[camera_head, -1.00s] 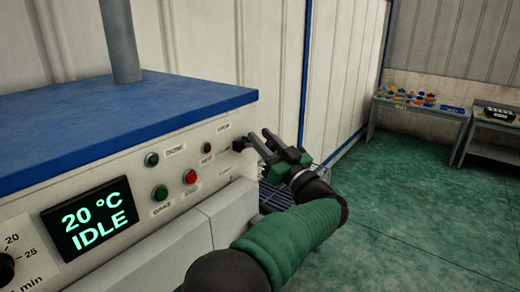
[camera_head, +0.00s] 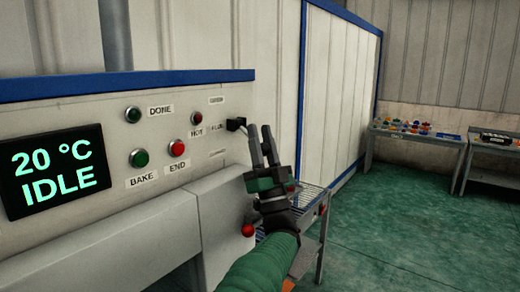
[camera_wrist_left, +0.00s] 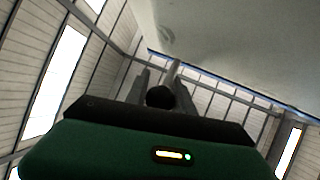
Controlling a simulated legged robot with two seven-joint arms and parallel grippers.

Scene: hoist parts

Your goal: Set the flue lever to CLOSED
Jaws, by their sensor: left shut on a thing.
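The flue lever (camera_head: 236,124) is a small black handle at the right end of the white oven panel, beside the FLUE label. Faint labels sit above and below it, too blurred to read surely. The lever sticks out from the panel toward my left gripper (camera_head: 261,128). That gripper points upward, its fingers close together at the lever. In the left wrist view a round dark knob (camera_wrist_left: 160,97) sits between the grey fingers; I take it as the lever's end. The fingers partly hide the contact. My right gripper is not in view.
The oven panel has a display (camera_head: 58,172) reading 20 °C IDLE, a green BAKE button (camera_head: 139,158) and a red END button (camera_head: 178,148). A wire rack (camera_head: 308,195) stands behind my gripper. Tables with small parts (camera_head: 412,128) stand far right; the green floor between is clear.

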